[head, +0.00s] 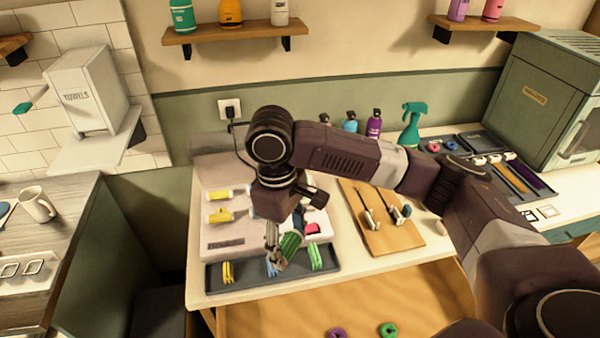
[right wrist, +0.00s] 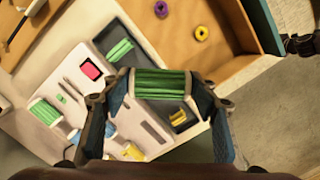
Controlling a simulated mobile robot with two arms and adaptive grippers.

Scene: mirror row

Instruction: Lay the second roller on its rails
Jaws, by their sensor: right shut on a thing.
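My right gripper (head: 281,250) is shut on a ridged green roller (head: 291,243), held above the front of the white roller set. The held green roller (right wrist: 160,84) spans between the two fingers in the right wrist view. The white set (head: 228,232) has narrow dark slots, one of them bare (right wrist: 156,132). Another green roller (right wrist: 45,112) lies on the set in the right wrist view; my arm hides that part in the head view. My left gripper is not in view.
A dark tray (head: 212,284) along the counter front holds yellow clips (head: 228,272) and green clips (head: 315,258). A pink piece (head: 312,228) sits on the set. A wooden board (head: 385,236) with tools is to the right. Bottles stand behind.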

